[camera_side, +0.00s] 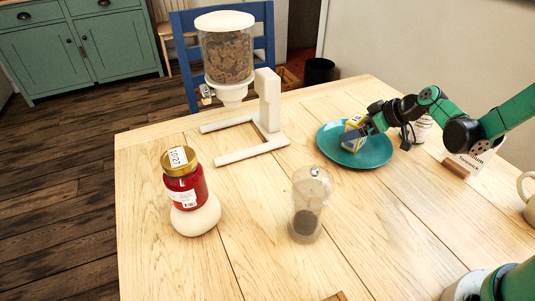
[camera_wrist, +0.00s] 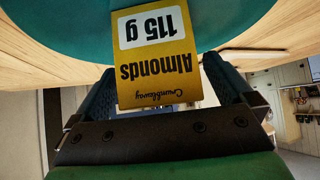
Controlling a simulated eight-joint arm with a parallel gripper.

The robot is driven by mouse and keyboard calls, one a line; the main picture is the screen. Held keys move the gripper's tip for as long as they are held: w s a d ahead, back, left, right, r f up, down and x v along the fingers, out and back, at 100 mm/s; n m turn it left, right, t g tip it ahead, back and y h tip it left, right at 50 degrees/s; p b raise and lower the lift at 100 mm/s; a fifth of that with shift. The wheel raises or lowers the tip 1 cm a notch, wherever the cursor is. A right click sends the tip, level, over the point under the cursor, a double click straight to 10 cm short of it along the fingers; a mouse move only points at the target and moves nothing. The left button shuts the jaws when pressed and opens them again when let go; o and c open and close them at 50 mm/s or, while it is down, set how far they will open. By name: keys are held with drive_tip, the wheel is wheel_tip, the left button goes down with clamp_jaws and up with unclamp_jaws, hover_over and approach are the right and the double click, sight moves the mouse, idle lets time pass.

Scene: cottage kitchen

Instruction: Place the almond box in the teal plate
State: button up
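In the side view my gripper (camera_side: 352,134) reaches in from the right, low over the plate. The plate's teal surface (camera_wrist: 60,25) lies beyond the box. I cannot tell whether the box's base touches the plate.
A cereal dispenser (camera_side: 228,55) stands behind left of the plate. A red-labelled jar (camera_side: 185,185) and a clear grinder (camera_side: 308,205) stand nearer the front. A white jar (camera_side: 420,128), a small sign (camera_side: 470,163) and a mug (camera_side: 530,195) are at right. Bare wood lies in front of the plate.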

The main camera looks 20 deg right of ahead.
drive_tip(key=shift+r, duration=0.15)
drive_tip(key=shift+s+d+r, duration=0.1)
drive_tip(key=shift+s+r, duration=0.05)
drive_tip(key=shift+r, duration=0.05)
drive_tip(key=v, duration=1.1)
drive_tip(key=s+a+r+m+g+h, duration=0.1)
drive_tip(key=s+a+r+m+h, duration=0.1)
drive_tip(key=s+a, duration=0.4)
drive_tip(key=a+m+h, duration=0.1)
drive_tip(key=a+m, duration=0.1)
drive_tip(key=a, duration=0.2)
drive_tip(key=shift+s+m, duration=0.3)
drive_tip(key=shift+s, duration=0.1)
idle(0.3)
